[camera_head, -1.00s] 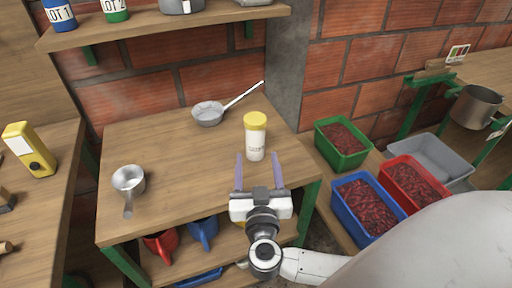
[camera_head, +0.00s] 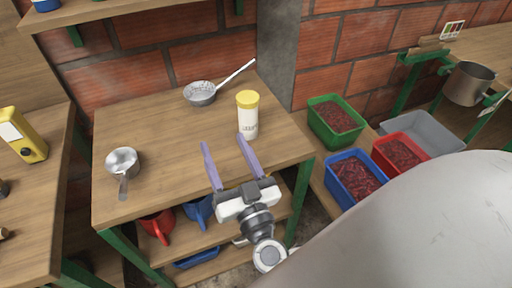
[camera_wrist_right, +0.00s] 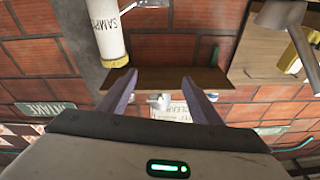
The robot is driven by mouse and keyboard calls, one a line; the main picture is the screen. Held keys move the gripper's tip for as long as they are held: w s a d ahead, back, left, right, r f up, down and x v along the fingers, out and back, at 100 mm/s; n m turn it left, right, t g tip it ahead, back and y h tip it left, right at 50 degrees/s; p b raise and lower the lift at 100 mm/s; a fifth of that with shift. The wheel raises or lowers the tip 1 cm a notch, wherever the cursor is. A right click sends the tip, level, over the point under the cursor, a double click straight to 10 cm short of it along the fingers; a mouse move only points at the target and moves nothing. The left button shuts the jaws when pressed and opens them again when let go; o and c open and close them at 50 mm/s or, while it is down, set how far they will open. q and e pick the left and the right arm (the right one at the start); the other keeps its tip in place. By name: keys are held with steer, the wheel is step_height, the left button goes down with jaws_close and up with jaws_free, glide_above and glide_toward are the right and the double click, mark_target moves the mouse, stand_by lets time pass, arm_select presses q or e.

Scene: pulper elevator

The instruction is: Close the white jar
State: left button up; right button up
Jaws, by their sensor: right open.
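The white jar (camera_head: 247,123) with dark lettering stands upright near the right side of the wooden table (camera_head: 170,165). A yellow lid (camera_head: 247,99) sits on its top; I cannot tell how tightly. In the right wrist view the jar (camera_wrist_right: 106,30) appears upside down at the upper left, its lid end (camera_wrist_right: 115,62) beyond the left finger. My right gripper (camera_head: 222,142) is open and empty, in front of and left of the jar in the head view. Its right fingertip is close to the jar; contact is unclear. The left gripper is not in view.
A sieve (camera_head: 200,94) lies behind the jar, and a metal pot (camera_head: 122,162) stands at the table's left. Crates of red fruit, green (camera_head: 335,118), blue (camera_head: 355,177) and red (camera_head: 401,156), are to the right. The table's middle is clear.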

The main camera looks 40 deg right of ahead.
steer(key=s+a+f+n+g+y, duration=0.45)
steer(key=a+f+n+y, duration=0.25)
steer(key=a+f+y, duration=0.3)
steer(key=s+d+f+g+h, duration=0.1)
steer(key=s+d+f+g, duration=0.2)
steer(key=s+f, duration=0.3)
steer(key=s+d+f+g+h, duration=0.2)
steer(key=s+f+g, duration=0.2)
steer(key=f, duration=0.7)
steer(key=shift+s+d+m, duration=0.4)
steer(key=shift+s, duration=0.85)
